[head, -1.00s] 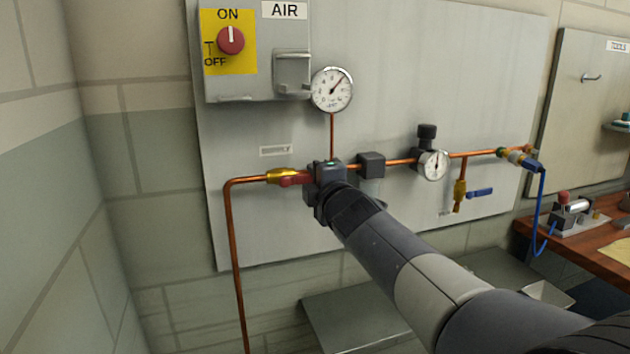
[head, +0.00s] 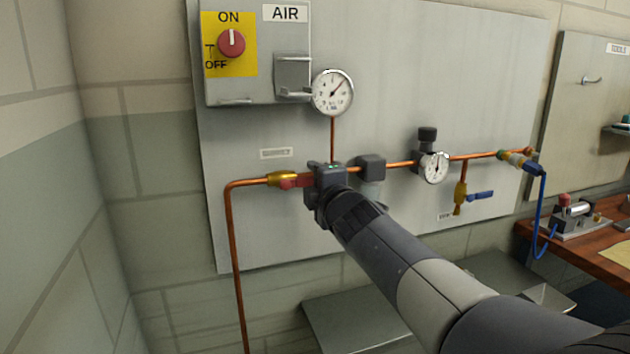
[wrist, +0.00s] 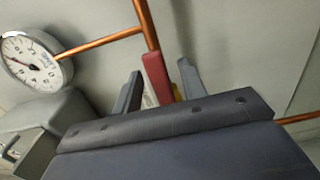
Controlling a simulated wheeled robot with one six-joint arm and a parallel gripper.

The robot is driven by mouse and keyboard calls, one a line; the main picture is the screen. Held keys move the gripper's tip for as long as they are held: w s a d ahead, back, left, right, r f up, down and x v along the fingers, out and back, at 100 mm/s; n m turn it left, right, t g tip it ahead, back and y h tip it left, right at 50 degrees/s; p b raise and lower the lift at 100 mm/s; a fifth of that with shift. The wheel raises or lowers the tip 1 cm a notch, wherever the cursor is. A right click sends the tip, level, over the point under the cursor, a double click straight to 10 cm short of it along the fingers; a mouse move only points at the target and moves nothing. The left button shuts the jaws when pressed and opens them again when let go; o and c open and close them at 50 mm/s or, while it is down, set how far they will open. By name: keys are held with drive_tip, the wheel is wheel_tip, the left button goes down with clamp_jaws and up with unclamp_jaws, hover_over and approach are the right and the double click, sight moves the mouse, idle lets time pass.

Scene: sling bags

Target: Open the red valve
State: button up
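The red valve is a brass body (head: 283,178) on the copper pipe with a red lever (head: 298,182). The lever lies roughly along the pipe, pointing right towards my gripper (head: 318,180), which covers its right end. In the wrist view the red lever (wrist: 156,78) stands between the two fingers of my gripper (wrist: 160,70). The fingers are apart, with a gap on each side of the lever. A sliver of brass shows beside the right finger. Whether either finger touches the lever is hard to tell.
A round gauge (head: 332,92) sits above the gripper on a thin pipe. A dark block (head: 371,168), a regulator gauge (head: 434,167) and a blue-handled valve (head: 480,195) lie to the right. A switch box (head: 258,85) is at upper left. A grey surface (head: 355,320) lies below.

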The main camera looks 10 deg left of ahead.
drive_tip(key=v, duration=1)
drive_tip(key=shift+s, duration=0.25)
drive_tip(key=shift+w+d, duration=0.1)
drive_tip(key=shift+w, duration=0.05)
drive_tip(key=x, duration=1)
drive_tip(key=shift+w, duration=0.3)
drive_tip(key=shift+s, duration=0.15)
drive_tip(key=v, duration=1)
drive_tip(key=x, duration=1)
drive_tip(key=shift+f+m, duration=0.55)
drive_tip(key=shift+m, duration=0.45)
